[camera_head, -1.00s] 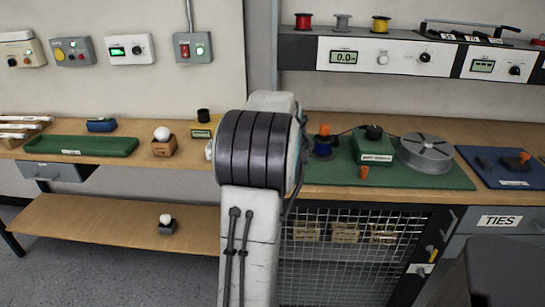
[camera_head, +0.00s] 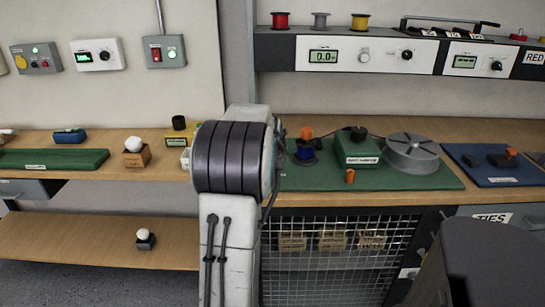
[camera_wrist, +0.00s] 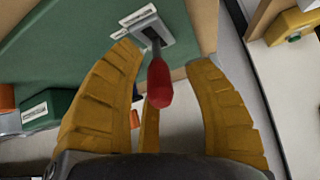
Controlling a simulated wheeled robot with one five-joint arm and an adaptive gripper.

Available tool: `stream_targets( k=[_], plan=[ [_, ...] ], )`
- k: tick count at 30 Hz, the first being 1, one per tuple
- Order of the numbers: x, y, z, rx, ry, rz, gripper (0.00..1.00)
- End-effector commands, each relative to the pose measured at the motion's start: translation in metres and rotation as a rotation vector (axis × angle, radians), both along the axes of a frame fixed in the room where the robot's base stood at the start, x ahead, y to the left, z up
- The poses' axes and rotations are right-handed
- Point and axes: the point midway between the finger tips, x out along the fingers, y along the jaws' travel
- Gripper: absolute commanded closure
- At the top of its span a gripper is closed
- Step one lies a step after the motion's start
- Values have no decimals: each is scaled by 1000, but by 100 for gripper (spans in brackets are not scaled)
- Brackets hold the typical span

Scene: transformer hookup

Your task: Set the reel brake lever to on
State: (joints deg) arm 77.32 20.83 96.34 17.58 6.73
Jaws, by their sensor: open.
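The brake lever (camera_wrist: 159,82) shows in the wrist view with a red grip on a grey stem. It rises from a small grey plate (camera_wrist: 153,36) with a white label, at the edge of a green board (camera_wrist: 75,40). My gripper (camera_wrist: 165,55) is open, its yellow fingers spread to either side of the red grip. A gap shows between the grip and the right finger; contact with the lower finger cannot be told. The label is too small to read. In the head view my arm hides the gripper and lever.
In the head view the green board (camera_head: 420,181) carries a grey reel (camera_head: 412,157), a green box (camera_head: 358,148) and a blue spool (camera_head: 305,155). A blue mat (camera_head: 505,177) lies to the right. An instrument shelf (camera_head: 430,55) runs above. A mesh-front cabinet (camera_head: 340,265) stands below.

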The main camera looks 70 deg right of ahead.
Motion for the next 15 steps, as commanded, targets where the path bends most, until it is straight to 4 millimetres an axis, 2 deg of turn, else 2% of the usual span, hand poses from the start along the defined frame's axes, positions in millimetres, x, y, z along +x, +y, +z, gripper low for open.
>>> stream_targets(
  k=[2,15],
  plan=[
    [0,0,0,0,0,0,59],
    [0,0,0,0,0,0,98]
  ],
)
